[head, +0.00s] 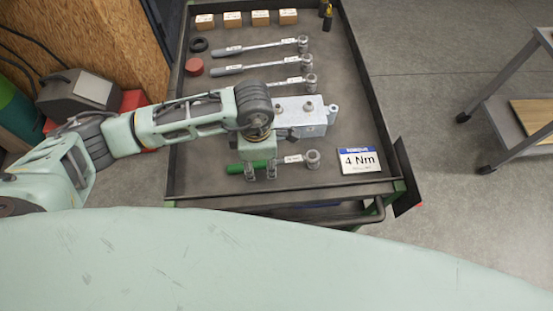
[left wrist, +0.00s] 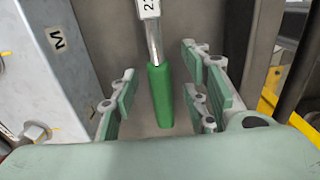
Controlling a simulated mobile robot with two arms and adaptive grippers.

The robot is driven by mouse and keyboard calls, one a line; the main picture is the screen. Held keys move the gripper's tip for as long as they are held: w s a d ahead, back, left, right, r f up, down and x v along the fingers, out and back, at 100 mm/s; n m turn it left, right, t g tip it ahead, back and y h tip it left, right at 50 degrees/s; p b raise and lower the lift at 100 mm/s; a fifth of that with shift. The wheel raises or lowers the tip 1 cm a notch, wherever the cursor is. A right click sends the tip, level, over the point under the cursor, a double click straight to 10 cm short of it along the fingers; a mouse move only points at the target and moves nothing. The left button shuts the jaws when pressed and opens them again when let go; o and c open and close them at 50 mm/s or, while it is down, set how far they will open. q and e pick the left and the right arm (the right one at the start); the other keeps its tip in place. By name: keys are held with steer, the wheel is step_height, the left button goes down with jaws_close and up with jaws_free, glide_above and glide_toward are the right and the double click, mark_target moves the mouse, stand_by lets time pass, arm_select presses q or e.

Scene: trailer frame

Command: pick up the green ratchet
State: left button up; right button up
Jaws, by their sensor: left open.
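The green ratchet (head: 240,168) lies on the tray near its front edge, green handle to the left and metal head to the right, with a white label on its shaft. My left gripper (head: 261,175) points down over it, covering part of the handle's right end. In the left wrist view the green handle (left wrist: 160,97) runs between the spread fingers of my left gripper (left wrist: 162,82), with a visible gap on both sides. The gripper is open and holds nothing. My right gripper is not in view.
A grey metal block (head: 305,117) with bolts stands just behind my left gripper. Several grey-handled ratchets (head: 240,68) lie farther back. A "4 Nm" sign (head: 359,160) stands to the right. The tray has a raised dark rim (head: 375,95). A red round part (head: 193,67) lies at left.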

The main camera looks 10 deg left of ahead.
arm_select(q)
steer(key=shift+f, duration=0.1)
jaws_close()
stand_by(0.3)
